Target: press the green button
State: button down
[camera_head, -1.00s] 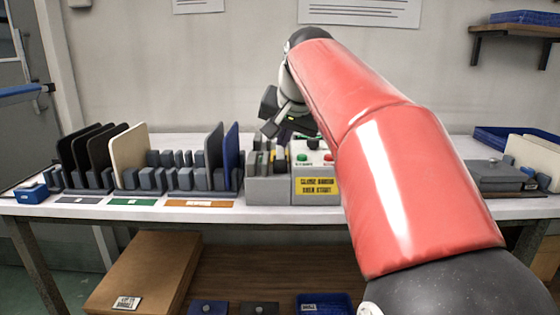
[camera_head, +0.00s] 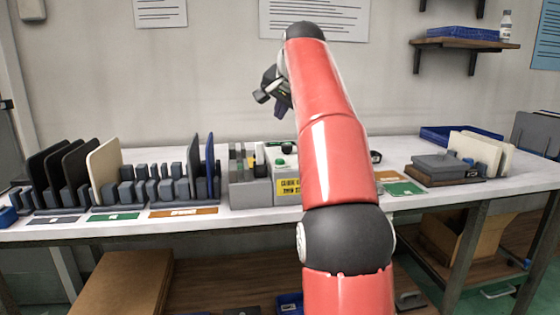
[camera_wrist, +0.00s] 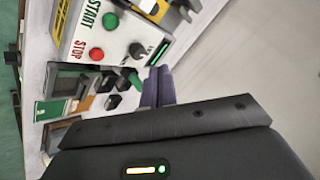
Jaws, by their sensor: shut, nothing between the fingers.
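The green button (camera_head: 281,162) sits on the sloped top of a grey control box (camera_head: 285,173) with a yellow label. In the wrist view the green button (camera_wrist: 110,21) is by the word START. A red button (camera_wrist: 97,54) marked STOP is beside it, and a black knob (camera_wrist: 137,50) is to its right. In the head view my arm hides the red button. My gripper (camera_head: 283,112) appears above the box, apart from it. Its purple fingers (camera_wrist: 160,86) are together and empty, below and right of the green button in the wrist view.
A rack with upright dark, cream and blue panels (camera_head: 104,170) stands left of the box. Grey bins (camera_head: 240,180) adjoin the box's left side. At the right are a grey stack (camera_head: 437,166), cream panels (camera_head: 480,152) and a blue tray (camera_head: 455,134). The table between is partly clear.

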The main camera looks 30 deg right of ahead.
aim_at(281, 163)
jog(key=shift+f, duration=0.1)
jog(key=shift+f+b, duration=2)
jog(key=shift+f, duration=2.3)
jog(key=shift+f, duration=0.4)
